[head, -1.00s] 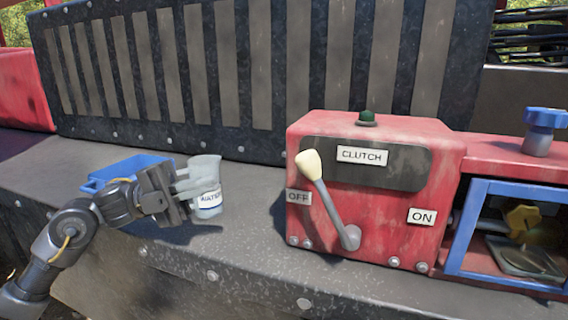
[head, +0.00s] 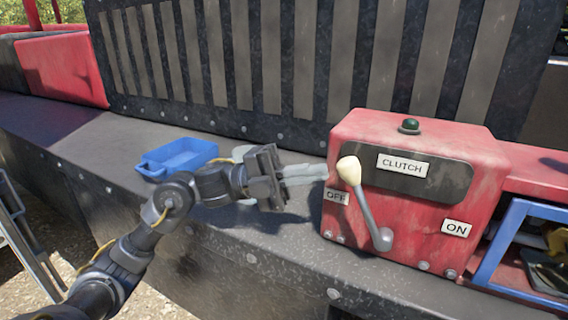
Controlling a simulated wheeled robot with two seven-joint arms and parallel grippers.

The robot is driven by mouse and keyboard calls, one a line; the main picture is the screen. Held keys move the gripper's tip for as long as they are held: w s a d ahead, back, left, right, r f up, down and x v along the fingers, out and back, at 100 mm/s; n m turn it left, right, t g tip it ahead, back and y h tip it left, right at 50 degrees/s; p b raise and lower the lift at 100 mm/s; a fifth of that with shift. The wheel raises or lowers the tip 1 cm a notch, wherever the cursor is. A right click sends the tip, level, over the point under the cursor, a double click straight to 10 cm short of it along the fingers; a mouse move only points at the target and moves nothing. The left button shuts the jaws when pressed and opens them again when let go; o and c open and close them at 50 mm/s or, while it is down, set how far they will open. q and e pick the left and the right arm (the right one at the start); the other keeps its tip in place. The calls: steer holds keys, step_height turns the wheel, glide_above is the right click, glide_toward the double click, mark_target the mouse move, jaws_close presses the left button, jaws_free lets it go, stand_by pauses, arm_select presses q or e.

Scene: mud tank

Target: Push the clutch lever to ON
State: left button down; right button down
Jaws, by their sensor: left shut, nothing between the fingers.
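The clutch lever (head: 369,213) is a grey bar with a cream knob (head: 349,171) on the front of the red clutch box (head: 400,220). It leans up and left, toward the OFF label (head: 336,197); the ON label (head: 456,228) is at the box's lower right. My left gripper (head: 324,171) is shut and empty. Its pale fingers point right, with the tips just left of the knob; a small gap shows, but I cannot tell the depth. My right gripper is out of view.
A clear cup (head: 241,152) stands mostly hidden behind my left gripper. A blue tray (head: 176,158) lies on the dark ledge further left. A blue-framed opening (head: 497,243) is right of the clutch box. A ribbed dark panel (head: 330,70) rises behind.

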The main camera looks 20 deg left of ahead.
mark_target(359, 173)
arm_select(q)
steer(key=shift+x, duration=0.85)
steer(key=shift+r+p, duration=0.1)
steer(key=shift+p, duration=0.25)
steer(key=d+r+y+p, duration=0.1)
steer(key=p, duration=0.1)
steer(key=d+r+y+p, duration=0.1)
steer(key=d+p, duration=0.1)
steer(key=d+r+m+y+p, duration=0.1)
steer(key=p, duration=0.1)
steer(key=shift+s+d+r+g+y, duration=0.2)
steer(key=shift+d+r+g+y, duration=0.1)
steer(key=shift+d+r+g, duration=0.1)
steer(key=shift+d+y, duration=0.3)
steer(key=shift+d, duration=0.4)
steer(key=shift+d+r, duration=0.1)
steer(key=shift+d, duration=0.65)
steer(key=shift+a, duration=0.15)
